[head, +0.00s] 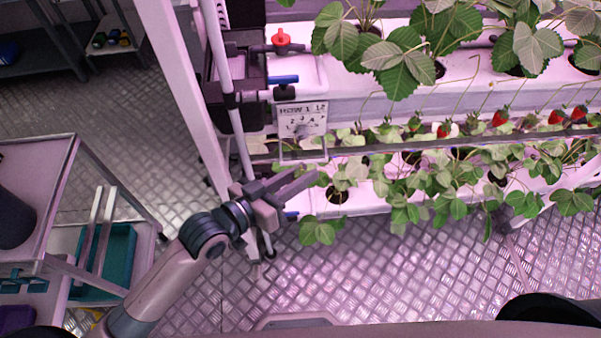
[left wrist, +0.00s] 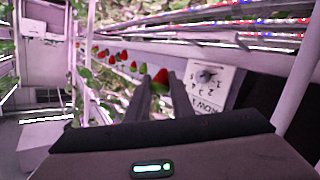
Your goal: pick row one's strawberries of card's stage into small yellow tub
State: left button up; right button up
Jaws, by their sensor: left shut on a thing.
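My left gripper (head: 298,183) is in front of the rack's lower tier, below the row card (head: 301,120). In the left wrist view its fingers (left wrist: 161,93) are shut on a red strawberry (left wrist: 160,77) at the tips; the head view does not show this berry. The white card reads ROW 1 with small numbers and marks; its stage is too small to read surely. Red strawberries hang along the upper gutter's front edge, such as one berry (head: 500,118) and another (head: 443,130). No yellow tub is clearly seen. My right gripper is out of view.
A cart (head: 62,200) at left carries a dark pot (head: 14,218) and, lower, a teal tray (head: 118,258). A scrap of yellow (head: 96,315) shows at the lower left, mostly hidden. A white post (head: 180,80) stands left of the rack. Metal floor is free before it.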

pick_arm(q)
jog(key=shift+s+r+p, duration=0.1)
jog(key=shift+s+p, duration=0.5)
jog(key=shift+s, duration=0.7)
jog(key=shift+s+p, duration=0.45)
jog(key=shift+s, duration=0.75)
